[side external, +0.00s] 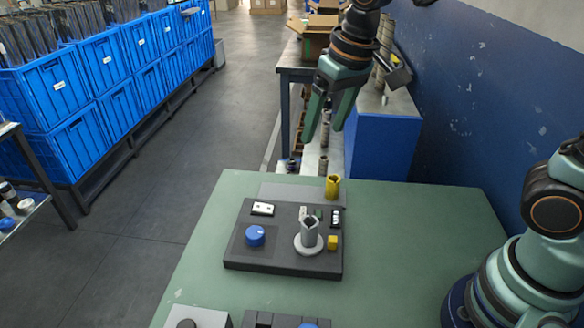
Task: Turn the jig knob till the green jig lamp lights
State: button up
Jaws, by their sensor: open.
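A dark jig plate (285,262) lies on the green table. A round blue knob (255,235) stands on its left part; a light line marks its top. A small dark green patch (318,213) sits near the plate's back; I cannot tell whether it is the jig lamp, and it shows no clear glow. My gripper (325,134) hangs above and behind the plate, fingers pointing down, open and empty. It is well apart from the knob and touches nothing.
A grey upright holder (308,238) on a round base stands mid-plate, with a yellow block (332,242) beside it. A yellow cylinder (332,187) stands at the plate's back edge. More fixtures (198,317) are cut off at the bottom.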

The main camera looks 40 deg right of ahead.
jog(key=w+a+f+g, duration=0.2)
jog(key=w+a+f, duration=0.2)
jog(key=a, duration=0.3)
jog(key=g, duration=0.1)
send_near(255, 232)
jog(key=shift+h, duration=0.3)
jog(key=f, duration=0.8)
jog(key=shift+a+f, duration=0.3)
grip_shut()
